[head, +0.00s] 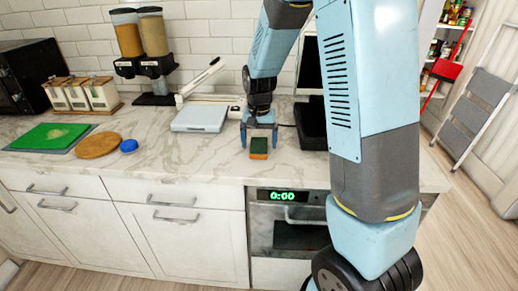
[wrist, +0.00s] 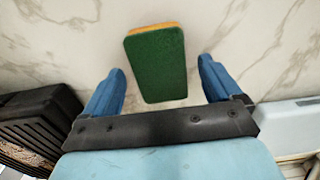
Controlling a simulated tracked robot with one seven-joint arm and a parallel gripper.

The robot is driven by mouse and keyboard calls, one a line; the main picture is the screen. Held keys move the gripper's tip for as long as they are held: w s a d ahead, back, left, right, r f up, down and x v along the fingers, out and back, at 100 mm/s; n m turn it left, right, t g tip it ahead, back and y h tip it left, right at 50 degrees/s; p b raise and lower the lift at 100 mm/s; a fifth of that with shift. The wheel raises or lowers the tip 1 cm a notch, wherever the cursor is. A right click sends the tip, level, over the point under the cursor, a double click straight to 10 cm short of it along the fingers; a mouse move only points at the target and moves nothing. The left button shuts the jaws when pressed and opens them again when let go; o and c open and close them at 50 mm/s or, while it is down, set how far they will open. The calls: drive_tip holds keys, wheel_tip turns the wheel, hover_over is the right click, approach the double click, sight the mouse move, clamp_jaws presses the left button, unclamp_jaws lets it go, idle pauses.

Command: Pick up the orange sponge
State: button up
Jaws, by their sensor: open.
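The sponge (head: 259,147) lies on the marble counter near its front edge, just above the oven. It has a dark green top and an orange body; in the wrist view the green face of the sponge (wrist: 157,66) fills the middle, with an orange strip along its far edge. My gripper (head: 259,135) is open, directly behind the sponge in the head view. In the wrist view my gripper's two blue fingers (wrist: 163,72) stand on either side of the sponge's near part, with a gap on both sides. I cannot tell how high the fingers are above the counter.
A black appliance (head: 311,122) stands close right of the gripper, and a white scale-like device (head: 200,118) stands to the left. A green cutting board (head: 48,136), a round wooden board (head: 98,145) and a blue lid (head: 129,146) lie farther left. The counter around the sponge is clear.

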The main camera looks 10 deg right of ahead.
drive_tip(key=shift+f, duration=0.7)
drive_tip(key=c, duration=1.1)
drive_tip(key=shift+o, duration=0.2)
drive_tip(key=shift+r, duration=0.15)
